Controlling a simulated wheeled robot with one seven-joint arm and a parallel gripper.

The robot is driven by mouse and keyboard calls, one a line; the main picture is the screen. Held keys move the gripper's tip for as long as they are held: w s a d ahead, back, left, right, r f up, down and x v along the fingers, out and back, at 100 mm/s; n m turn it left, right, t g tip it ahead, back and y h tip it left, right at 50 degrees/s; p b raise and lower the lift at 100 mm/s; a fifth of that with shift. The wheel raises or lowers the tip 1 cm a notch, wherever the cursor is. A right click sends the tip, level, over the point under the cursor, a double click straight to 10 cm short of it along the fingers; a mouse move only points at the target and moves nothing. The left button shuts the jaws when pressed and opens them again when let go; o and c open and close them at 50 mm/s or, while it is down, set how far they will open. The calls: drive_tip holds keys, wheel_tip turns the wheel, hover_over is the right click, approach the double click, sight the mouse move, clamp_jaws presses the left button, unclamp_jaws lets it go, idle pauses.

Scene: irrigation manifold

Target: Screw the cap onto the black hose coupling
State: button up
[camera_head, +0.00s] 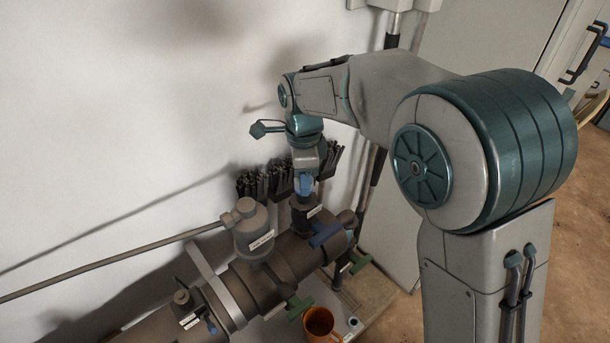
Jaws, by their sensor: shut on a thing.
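My gripper (304,173) points down over the pipework, its fingers shut on a small blue cap (303,186). The cap is right at the top of the black hose coupling (305,211), which stands upright on the right part of the thick pipe and bears a white label. The cap looks in line with the coupling. I cannot tell whether its thread is engaged, as the gripper and the small scale hide the joint.
A grey domed fitting (250,230) with a label stands left of the coupling on the manifold pipe (262,290). A blue lever (325,235) and a green handle (299,306) stick out in front. Black bristly bundles (262,182) are behind. An orange cup (319,322) stands below.

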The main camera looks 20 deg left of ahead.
drive_tip(key=shift+s+a+r+m, duration=0.1)
drive_tip(key=shift+a+r+m, duration=0.1)
drive_tip(key=shift+a+m, duration=0.1)
